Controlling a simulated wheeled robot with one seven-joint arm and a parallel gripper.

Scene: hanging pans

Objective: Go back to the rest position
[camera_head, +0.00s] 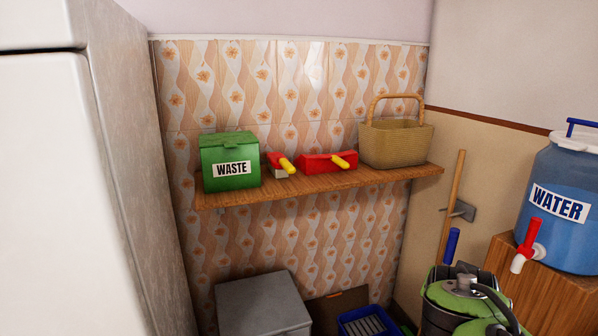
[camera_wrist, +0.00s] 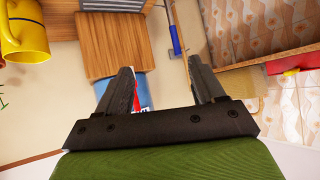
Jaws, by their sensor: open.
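My gripper (camera_wrist: 160,68) shows in the wrist view with its two dark fingers spread wide apart. Nothing is between the fingertips except the pale wall behind. Green parts of my arm fill the lower right corner of the head view, and the fingers cannot be made out there. The blue water jug (camera_wrist: 140,88) shows partly behind the left finger in the wrist view. In the head view the jug (camera_head: 570,205) stands on a wooden block (camera_head: 555,295) at the right.
A wooden shelf (camera_head: 320,183) holds a green waste box (camera_head: 230,160), two red tools with yellow handles and a woven basket (camera_head: 396,143). A grey box (camera_head: 262,305) and blue tray (camera_head: 366,322) sit below. A yellow vessel (camera_wrist: 27,35) is at the wrist view's left.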

